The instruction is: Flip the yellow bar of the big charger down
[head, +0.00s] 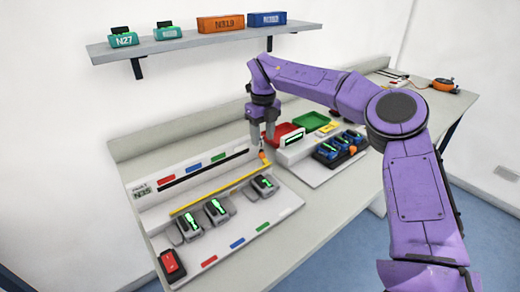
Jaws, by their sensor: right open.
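The big charger (150,217) is a long white unit on the bench at left, with a label and red, blue and green marks. Its yellow bar (215,190) runs lengthwise along the charger, behind the row of grey devices. An orange piece (264,156) is at the bar's right end. Several grey devices with green displays, one of them here (217,210), sit in front of the bar. My right gripper (262,143) points down, open, just above the orange piece; I cannot tell whether it touches. My left gripper is not in view.
A red switch (172,263) is at the charger's near-left corner. Right of the charger are a smaller charger with blue batteries (341,142), a red tray (284,133) and a green tray (311,120). A wall shelf (190,42) holds several boxes.

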